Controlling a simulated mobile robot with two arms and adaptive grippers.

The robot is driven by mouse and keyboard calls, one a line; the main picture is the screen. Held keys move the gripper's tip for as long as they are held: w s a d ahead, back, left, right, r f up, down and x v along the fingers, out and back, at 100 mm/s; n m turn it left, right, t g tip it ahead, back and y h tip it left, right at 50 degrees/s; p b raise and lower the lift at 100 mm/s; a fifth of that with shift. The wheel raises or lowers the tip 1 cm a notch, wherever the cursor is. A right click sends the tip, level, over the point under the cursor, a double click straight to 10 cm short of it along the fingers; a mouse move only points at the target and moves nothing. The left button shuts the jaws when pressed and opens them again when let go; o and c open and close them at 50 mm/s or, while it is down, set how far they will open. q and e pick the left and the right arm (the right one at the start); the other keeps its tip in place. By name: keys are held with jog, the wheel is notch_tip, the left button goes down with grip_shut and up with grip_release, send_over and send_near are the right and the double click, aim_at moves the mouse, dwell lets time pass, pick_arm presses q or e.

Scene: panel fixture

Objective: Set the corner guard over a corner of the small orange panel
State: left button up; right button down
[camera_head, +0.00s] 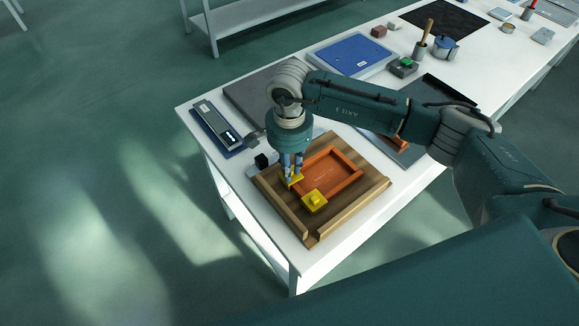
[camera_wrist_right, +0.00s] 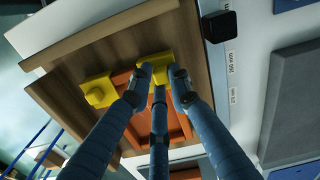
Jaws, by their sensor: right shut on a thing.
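The small orange panel (camera_head: 343,165) lies in a wooden tray-like fixture (camera_head: 348,211). It shows partly behind the fingers in the right wrist view (camera_wrist_right: 123,77). My right gripper (camera_head: 292,170) points down at the panel's left corner and is shut on a yellow corner guard (camera_head: 296,181). The held guard (camera_wrist_right: 154,61) sits between the fingertips (camera_wrist_right: 161,77) in the right wrist view. I cannot tell whether it rests fully on the panel. A second yellow corner guard (camera_head: 314,203) sits at the panel's near corner, apart from my gripper; it also shows in the wrist view (camera_wrist_right: 97,91). My left gripper is not in view.
A small black block (camera_head: 262,161) stands just left of the fixture. A blue-based device (camera_head: 217,128) and a dark grey slab (camera_head: 250,95) lie beyond it. A blue panel (camera_head: 354,54) and several tools lie farther along the white table (camera_head: 316,262).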

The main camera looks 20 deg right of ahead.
jog(key=c, duration=1.5)
grip_release()
jog(key=shift+c, duration=0.2)
